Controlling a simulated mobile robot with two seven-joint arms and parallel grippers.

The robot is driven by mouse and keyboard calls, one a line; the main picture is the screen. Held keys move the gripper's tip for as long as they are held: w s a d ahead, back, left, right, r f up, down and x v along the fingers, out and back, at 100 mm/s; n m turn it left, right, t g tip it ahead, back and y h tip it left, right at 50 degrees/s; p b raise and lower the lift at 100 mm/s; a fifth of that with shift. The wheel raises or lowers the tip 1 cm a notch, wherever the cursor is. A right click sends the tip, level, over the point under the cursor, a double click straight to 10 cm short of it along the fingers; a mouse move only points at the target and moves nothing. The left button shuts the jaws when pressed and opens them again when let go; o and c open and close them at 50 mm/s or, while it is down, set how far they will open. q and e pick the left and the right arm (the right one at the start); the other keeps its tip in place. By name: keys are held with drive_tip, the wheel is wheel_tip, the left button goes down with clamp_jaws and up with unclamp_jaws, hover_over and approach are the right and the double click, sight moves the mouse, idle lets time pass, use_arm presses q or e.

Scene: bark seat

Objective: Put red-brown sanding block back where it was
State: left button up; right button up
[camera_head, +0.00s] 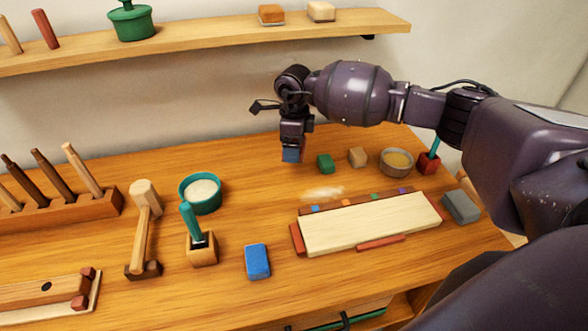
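My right gripper (292,148) points down over the back of the workbench, left of a green block. A small block (291,156), blue with a reddish right edge, shows at its fingertips. The fingers and arm hide most of it, so I cannot tell whether it is gripped or touches the bench. No block that is plainly red-brown all over stands free on the bench. An orange-brown block with a pale base (271,14) sits on the wall shelf. My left gripper is not in view.
The bench (330,285) holds a green block (325,164), a tan block (358,157), a bowl (397,162), a grey block (461,207), a pale board (370,223), a blue block (257,261), a teal bowl (201,193) and a mallet (143,225). The shelf (200,38) overhangs behind.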

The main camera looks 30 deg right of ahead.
hover_over(294, 178)
wheel_tip(294, 178, down, 5)
drive_tip(key=shift+r, duration=0.1)
wheel_tip(294, 178, down, 4)
drive_tip(key=shift+f, duration=0.1)
drive_tip(key=shift+f, duration=0.15)
drive_tip(key=o, duration=0.7)
